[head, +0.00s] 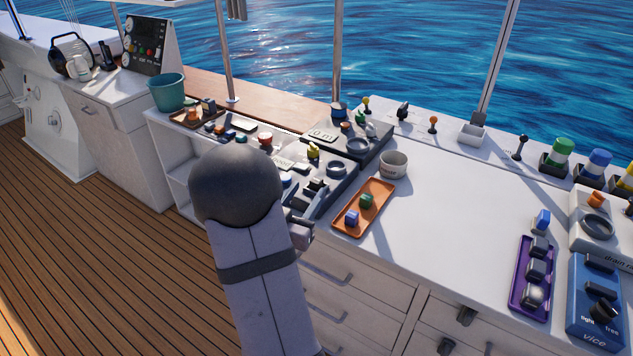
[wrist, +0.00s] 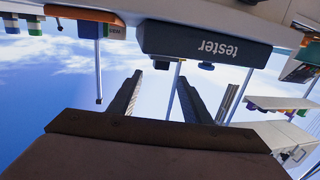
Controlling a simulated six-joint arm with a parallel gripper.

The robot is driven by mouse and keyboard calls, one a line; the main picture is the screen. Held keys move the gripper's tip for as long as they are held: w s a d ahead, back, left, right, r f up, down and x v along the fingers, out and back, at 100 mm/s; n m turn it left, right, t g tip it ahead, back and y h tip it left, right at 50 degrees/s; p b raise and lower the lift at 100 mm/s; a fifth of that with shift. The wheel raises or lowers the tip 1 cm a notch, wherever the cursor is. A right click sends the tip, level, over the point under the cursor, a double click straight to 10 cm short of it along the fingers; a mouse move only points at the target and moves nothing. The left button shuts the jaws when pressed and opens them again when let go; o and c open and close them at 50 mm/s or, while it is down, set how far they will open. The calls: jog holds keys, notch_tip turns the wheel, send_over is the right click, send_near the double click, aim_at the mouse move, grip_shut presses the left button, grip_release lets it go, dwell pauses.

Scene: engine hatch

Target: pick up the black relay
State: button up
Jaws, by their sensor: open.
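Several dark blocks stand in a row on a purple tray (head: 518,300) at the right in the head view. The upper dark block (head: 539,246) and the middle dark block (head: 536,270) look black or dark grey; the nearest one (head: 533,296) has a pale, shiny top. I cannot tell for sure which is the black relay. In the wrist view my gripper (wrist: 160,76) is open, its two dark fingers apart with nothing between them. It points toward a dark box marked "tester" (wrist: 200,42). In the head view my arm hides most of the gripper.
A blue "vice" box (head: 583,325) stands right of the purple tray. The white counter (head: 460,210) between the trays is clear.

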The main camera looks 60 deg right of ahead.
aim_at(314, 183)
jog(key=shift+f+p+x, duration=0.15)
jog(key=shift+p+x, duration=0.35)
jog(key=shift+x, duration=1.35)
jog(key=shift+f+p+x, duration=0.15)
jog(key=shift+p+x, duration=0.35)
jog(key=shift+x, duration=1.35)
grip_shut()
